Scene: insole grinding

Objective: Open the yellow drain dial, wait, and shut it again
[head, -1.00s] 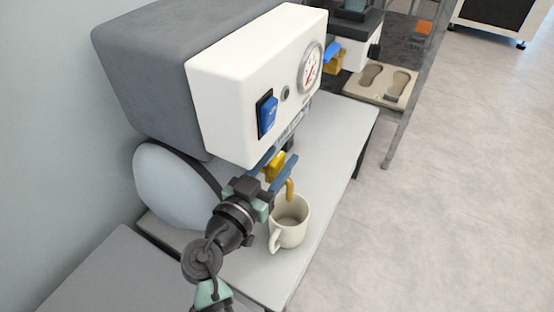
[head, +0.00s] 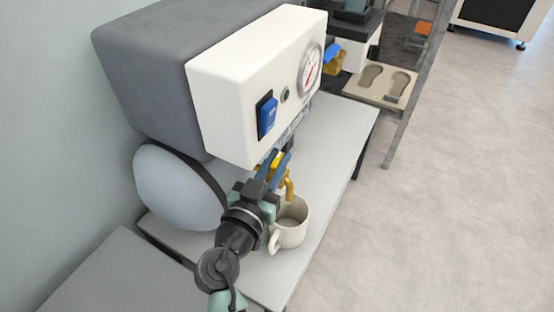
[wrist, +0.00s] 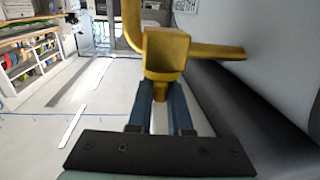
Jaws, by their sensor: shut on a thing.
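The yellow drain dial (head: 278,159) is on the tap under the front of the white-faced machine, partly hidden by my fingers. My gripper (head: 273,166) has its two blue fingers closed on the dial. In the wrist view the fingers of my gripper (wrist: 160,90) stand on either side of a yellow stem, just below the yellow tap body (wrist: 165,52). The curved spout (head: 290,188) points down over a cream mug (head: 291,232). I cannot see any water flowing from it.
The machine's white front (head: 230,95) carries a blue switch (head: 268,115) and a round gauge (head: 310,66). A grey bench (head: 335,130) lies beneath. A tray with insole shapes (head: 380,88) is at the back right. The floor to the right is clear.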

